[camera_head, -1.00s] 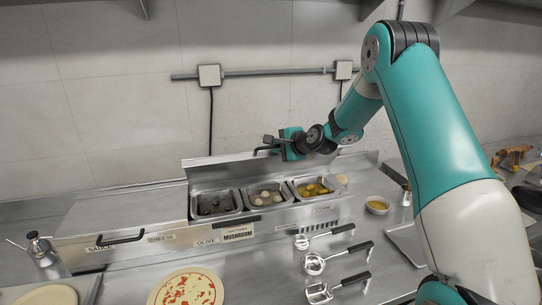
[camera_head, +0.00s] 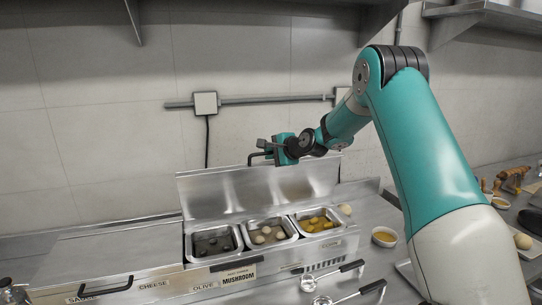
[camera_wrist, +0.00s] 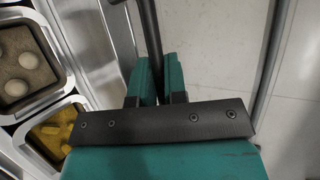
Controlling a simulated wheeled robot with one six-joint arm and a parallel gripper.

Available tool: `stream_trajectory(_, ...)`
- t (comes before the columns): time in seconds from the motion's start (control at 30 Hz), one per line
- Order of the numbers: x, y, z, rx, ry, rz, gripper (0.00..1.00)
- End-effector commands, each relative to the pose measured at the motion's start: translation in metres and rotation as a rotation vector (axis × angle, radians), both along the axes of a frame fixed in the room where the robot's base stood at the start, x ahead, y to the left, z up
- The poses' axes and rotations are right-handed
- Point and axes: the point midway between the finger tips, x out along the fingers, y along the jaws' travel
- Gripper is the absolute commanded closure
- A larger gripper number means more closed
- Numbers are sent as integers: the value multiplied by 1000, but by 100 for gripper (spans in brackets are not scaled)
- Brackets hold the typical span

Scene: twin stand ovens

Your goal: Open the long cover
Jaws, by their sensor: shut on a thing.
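The long cover (camera_head: 250,190) is a steel panel standing raised at the back edge of the topping bins, with its inner face showing. Its dark handle (camera_head: 256,158) is at the cover's top edge; in the wrist view it is a black bar (camera_wrist: 149,35). My gripper (camera_head: 278,149) is shut on this handle at the top of the cover. In the wrist view its teal fingers (camera_wrist: 156,80) close around the bar, and the steel panel (camera_wrist: 100,45) lies to their left.
Open bins hold dark olives (camera_head: 213,242), pale mushrooms (camera_head: 268,233) and yellow pieces (camera_head: 315,222). A closed cover (camera_head: 110,250) with a black handle lies to the left. A small bowl (camera_head: 384,237) and ladles (camera_head: 330,273) are at the right and front. A wall conduit (camera_head: 270,99) runs behind.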

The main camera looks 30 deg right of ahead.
Motion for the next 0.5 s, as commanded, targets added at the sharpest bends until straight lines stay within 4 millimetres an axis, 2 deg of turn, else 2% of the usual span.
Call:
stream_trajectory(0.27,1,0,2,2,-4,-3,100)
stream_trajectory(0.3,1,0,2,2,-4,-3,81)
stream_trajectory(0.33,0,0,2,2,-4,-3,76)
stream_trajectory(0.5,0,0,1,1,-3,-1,76)
